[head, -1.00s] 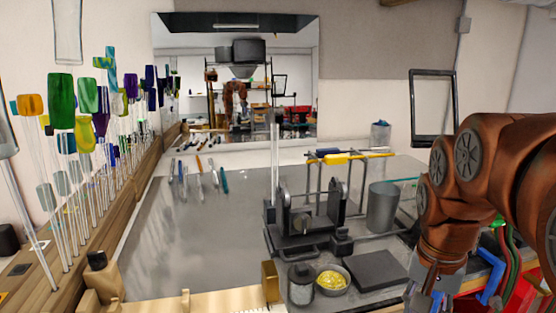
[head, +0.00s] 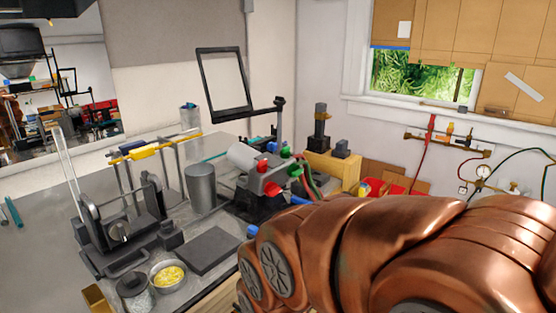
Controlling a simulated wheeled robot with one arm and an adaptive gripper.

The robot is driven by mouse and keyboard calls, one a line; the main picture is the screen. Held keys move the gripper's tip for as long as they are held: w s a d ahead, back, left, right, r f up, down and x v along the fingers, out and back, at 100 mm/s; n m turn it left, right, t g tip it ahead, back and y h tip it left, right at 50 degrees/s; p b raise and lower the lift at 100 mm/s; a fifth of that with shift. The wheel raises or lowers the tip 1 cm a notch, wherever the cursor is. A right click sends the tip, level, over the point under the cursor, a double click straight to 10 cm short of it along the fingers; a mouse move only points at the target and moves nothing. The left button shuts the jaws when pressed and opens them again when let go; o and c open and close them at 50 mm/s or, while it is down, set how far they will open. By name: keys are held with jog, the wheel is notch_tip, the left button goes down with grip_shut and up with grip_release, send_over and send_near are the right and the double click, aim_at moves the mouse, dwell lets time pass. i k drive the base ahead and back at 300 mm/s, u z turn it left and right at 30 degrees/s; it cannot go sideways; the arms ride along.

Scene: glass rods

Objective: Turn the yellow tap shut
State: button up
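A brass pipe (head: 447,148) with small taps is fixed to the white wall at the right, below the window. My copper-coloured arm fills the lower right, in front of the wall fittings. My gripper is not in the picture, so its state and its distance from the tap do not show.
A pressure gauge (head: 483,171) and green hoses are on the wall at the far right. A bench burner (head: 265,180) with red and green knobs stands on the bench (head: 45,255). A grey cup (head: 200,187) and a yellow-filled bowl (head: 168,276) stand nearby.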

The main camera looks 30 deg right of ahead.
aim_at(359, 192)
jog(key=z, duration=1.35)
